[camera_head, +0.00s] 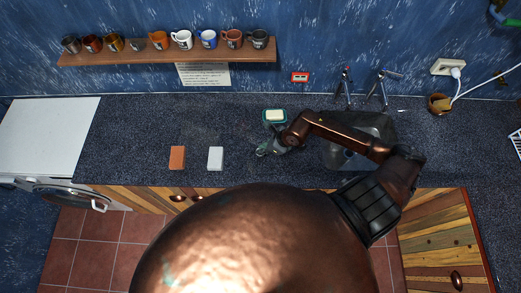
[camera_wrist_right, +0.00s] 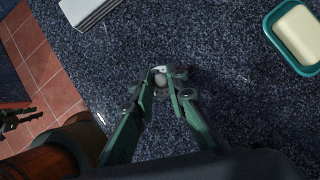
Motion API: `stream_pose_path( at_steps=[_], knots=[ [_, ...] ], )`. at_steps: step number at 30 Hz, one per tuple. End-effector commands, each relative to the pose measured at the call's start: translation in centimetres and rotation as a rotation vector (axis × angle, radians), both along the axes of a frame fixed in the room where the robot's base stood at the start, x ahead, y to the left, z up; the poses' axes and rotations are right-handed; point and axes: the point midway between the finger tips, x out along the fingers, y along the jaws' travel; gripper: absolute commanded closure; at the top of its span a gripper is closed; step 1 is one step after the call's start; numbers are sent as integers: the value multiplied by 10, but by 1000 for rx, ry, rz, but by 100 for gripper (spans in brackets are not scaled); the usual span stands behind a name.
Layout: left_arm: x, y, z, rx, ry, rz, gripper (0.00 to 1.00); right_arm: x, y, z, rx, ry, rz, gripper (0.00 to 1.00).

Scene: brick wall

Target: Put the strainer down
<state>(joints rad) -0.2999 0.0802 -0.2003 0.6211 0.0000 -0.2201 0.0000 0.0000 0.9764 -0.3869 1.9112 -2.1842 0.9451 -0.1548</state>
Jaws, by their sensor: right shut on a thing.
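My right gripper (camera_head: 266,149) is over the dark speckled countertop (camera_head: 120,135), left of the sink (camera_head: 352,150). In the right wrist view its green fingers (camera_wrist_right: 170,88) are shut on a small, round, pale grey thing, which I take to be the strainer (camera_wrist_right: 160,78). The fingers hide much of it. I cannot tell whether it touches the counter or is held just above it. In the head view the strainer is too hidden to make out. My left gripper does not show in the head view.
A green soap dish (camera_head: 275,122) with pale soap stands just behind the gripper. A white block (camera_head: 215,158) and an orange block (camera_head: 177,157) lie to the left. Two taps stand behind the sink. Counter between the blocks and gripper is clear.

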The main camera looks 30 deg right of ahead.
Motion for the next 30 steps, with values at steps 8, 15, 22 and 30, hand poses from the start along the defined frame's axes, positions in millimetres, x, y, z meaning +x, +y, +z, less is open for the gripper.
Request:
stream_pose_path(
  at_steps=[8,15,22,30],
  knots=[
    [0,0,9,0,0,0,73,11,1,-23,1,3,-2,100],
    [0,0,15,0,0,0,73,12,0,-44,-2,-1,1,100],
    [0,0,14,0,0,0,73,11,0,-45,-2,-1,1,100],
    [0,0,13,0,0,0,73,11,0,-45,-1,-1,0,70]
  ],
)
